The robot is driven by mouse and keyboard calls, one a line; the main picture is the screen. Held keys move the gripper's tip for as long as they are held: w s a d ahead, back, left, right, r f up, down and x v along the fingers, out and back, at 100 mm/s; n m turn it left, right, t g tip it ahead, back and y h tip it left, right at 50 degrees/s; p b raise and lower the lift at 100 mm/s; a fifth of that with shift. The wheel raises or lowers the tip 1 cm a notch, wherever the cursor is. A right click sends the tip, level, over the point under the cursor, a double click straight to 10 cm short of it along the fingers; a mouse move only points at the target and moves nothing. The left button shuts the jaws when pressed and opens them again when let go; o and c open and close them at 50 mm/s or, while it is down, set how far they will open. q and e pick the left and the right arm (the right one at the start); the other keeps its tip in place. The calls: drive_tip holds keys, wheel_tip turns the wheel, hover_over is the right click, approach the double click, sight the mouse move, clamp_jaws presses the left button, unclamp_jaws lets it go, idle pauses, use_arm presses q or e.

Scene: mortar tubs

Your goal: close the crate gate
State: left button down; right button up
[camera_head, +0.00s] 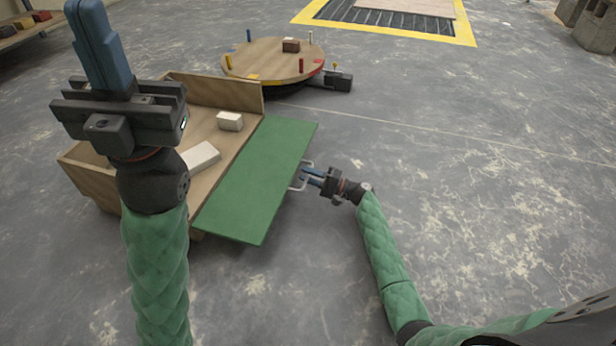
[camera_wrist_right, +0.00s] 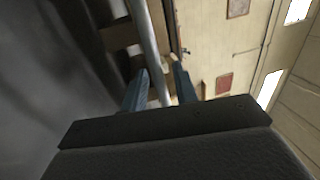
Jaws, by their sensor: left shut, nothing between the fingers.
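The crate (camera_head: 85,178) is a wooden box on the floor at the left of the head view. Its gate (camera_head: 258,180) is a green panel, folded down and out to the right, standing open. A pale metal handle (camera_head: 304,177) sits on the gate's outer edge. My right gripper (camera_head: 306,175) is at this handle. In the right wrist view, a metal bar (camera_wrist_right: 148,45) runs between my open fingers (camera_wrist_right: 164,80), with a gap beside the right finger. My left gripper (camera_head: 88,12) is shut and empty, raised in front of the crate, and hides part of it.
Two pale blocks, one nearer (camera_head: 202,157) and one farther (camera_head: 230,121), lie in the crate. A round wooden turntable (camera_head: 270,58) with pegs and a brown block (camera_head: 291,45) stands behind.

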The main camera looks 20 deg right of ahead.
drive_tip(key=shift+w+a, duration=0.1)
drive_tip(key=shift+a, duration=0.05)
clamp_jaws()
drive_tip(key=shift+r, duration=0.15)
idle(0.4)
